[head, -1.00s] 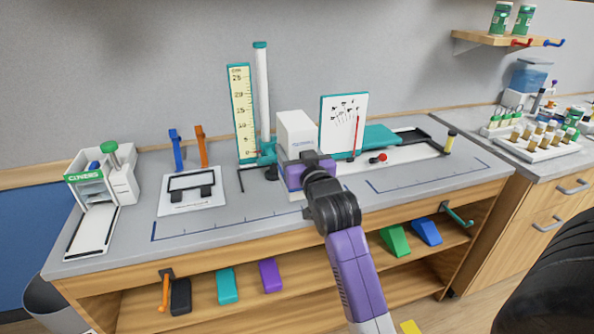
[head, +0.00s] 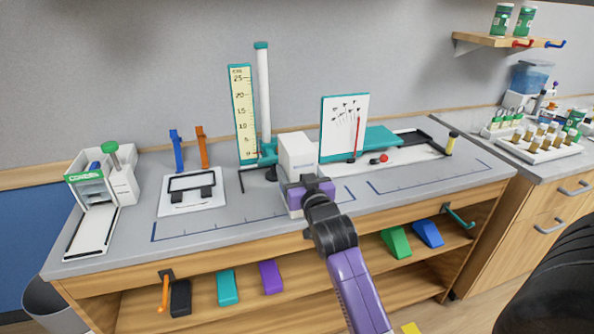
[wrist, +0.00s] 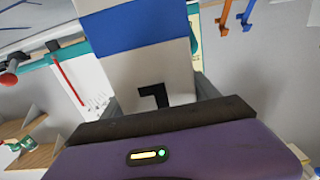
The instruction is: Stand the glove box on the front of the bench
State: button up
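The glove box (head: 297,152) is a white upright box at the middle of the bench (head: 240,205), in front of the ruler stand. In the wrist view the glove box (wrist: 140,65) shows a white face with a blue band and a dark mark, between my fingers. My gripper (head: 308,188), purple with dark fingers, is shut on it from the front side. The gripper hides much of the box's lower part, so I cannot tell whether its base touches the bench top.
A ruler stand (head: 242,115) and a white board (head: 343,125) stand behind the box. A white frame plate (head: 192,203) and a covers dispenser (head: 88,185) are at the left. A marked front strip (head: 195,229) of bench is clear. Coloured blocks lie on the shelf below.

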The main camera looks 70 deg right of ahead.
jog(key=shift+o, duration=1.2)
jog(key=shift+r, duration=0.15)
jog(key=b+v, duration=0.1)
jog(key=v, duration=1.1)
jog(key=shift+b, duration=0.4)
jog(key=s+a+f+n+t+y, duration=0.1)
jog(key=a+f+n+t+y, duration=0.2)
jog(key=a, duration=0.6)
jog(key=a+f+n+y, duration=0.2)
jog(key=a+f+y, duration=0.3)
jog(key=a, duration=0.4)
jog(key=s+a+f+n+y, duration=0.2)
jog(key=s+a+n+y, duration=0.3)
jog(key=s+a, duration=0.9)
jog(key=shift+a+f+y, duration=0.3)
jog(key=shift+a+y, duration=0.1)
jog(key=shift+a, duration=0.4)
